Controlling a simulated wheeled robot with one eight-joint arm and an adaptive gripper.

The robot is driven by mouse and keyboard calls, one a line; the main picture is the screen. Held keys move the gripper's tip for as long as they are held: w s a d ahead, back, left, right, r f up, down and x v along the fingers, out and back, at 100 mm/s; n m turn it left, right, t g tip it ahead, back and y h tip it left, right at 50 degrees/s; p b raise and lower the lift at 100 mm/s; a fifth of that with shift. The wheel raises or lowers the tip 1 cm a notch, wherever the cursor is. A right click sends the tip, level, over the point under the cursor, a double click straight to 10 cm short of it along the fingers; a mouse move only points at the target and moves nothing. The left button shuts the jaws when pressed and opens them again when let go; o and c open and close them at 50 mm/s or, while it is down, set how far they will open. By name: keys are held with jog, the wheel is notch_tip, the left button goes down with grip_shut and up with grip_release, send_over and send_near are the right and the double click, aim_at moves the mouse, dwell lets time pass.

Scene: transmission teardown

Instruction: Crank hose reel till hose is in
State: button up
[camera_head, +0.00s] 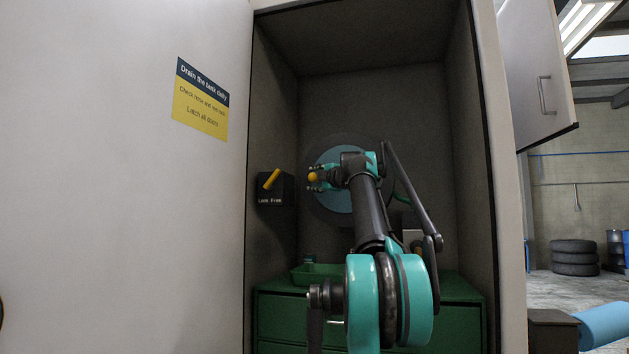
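The hose reel (329,160) is a round blue-grey disc with a dark rim on the back of an open cabinet. My arm hides much of its right side. A yellow crank knob (312,177) stands at the left part of the disc. My gripper (317,178) is at this knob, with its fingers around or just behind it. I cannot tell whether they are closed on it. A thin green curved line, perhaps the hose (403,195), shows right of my arm; the rest of the hose is not visible.
A black box (275,192) with a yellow lever (271,179) is on the cabinet's left wall. A green tray (304,275) rests on green drawers (283,312) below. A white panel (120,220) with a sign (200,99) fills the left. Tyres (574,257) stand far right.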

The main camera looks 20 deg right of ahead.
jog(key=v, duration=1.2)
dwell(0.5)
